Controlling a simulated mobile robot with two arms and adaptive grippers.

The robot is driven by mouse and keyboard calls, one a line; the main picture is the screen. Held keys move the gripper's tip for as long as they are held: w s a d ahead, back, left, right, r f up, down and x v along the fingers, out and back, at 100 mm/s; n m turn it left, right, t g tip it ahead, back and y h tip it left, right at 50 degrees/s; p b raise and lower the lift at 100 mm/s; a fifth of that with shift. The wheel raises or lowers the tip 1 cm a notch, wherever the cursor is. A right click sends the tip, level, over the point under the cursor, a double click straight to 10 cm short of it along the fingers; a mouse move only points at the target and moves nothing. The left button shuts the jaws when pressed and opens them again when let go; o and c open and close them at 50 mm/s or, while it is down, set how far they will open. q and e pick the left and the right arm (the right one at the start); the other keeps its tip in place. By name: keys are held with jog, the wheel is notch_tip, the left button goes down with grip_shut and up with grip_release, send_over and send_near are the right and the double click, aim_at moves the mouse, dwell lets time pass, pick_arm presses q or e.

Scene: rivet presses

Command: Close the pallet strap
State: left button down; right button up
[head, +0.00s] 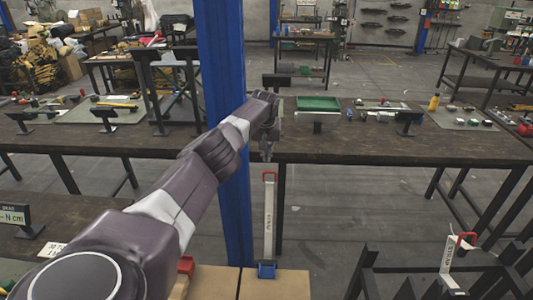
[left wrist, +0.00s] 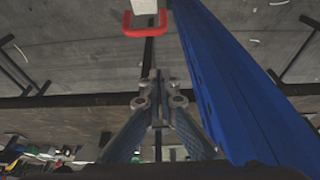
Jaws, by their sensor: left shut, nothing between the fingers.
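My left gripper (head: 267,157) is shut and empty, pointing down just above the red handle in the picture. In the left wrist view the closed fingertips (left wrist: 156,82) are apart from the red handle (left wrist: 145,24), which shows at the top edge. My right gripper is not in view.
A blue post (head: 226,60) stands close beside my left arm and gripper. A dark workbench (head: 350,145) with a green tray (head: 318,104) stretches behind. A similar white bar with a red handle (head: 450,254) stands at lower right among black rails (head: 375,275).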

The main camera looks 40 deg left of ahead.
pick_arm(q)
jog(key=s+d+f+p, duration=0.1)
jog(key=p, duration=0.1)
jog(key=s+d+p, duration=0.1)
jog(key=shift+s+d+f+p, duration=0.15)
jog(key=shift+s+f+p, duration=0.2)
jog(key=shift+p, duration=0.05)
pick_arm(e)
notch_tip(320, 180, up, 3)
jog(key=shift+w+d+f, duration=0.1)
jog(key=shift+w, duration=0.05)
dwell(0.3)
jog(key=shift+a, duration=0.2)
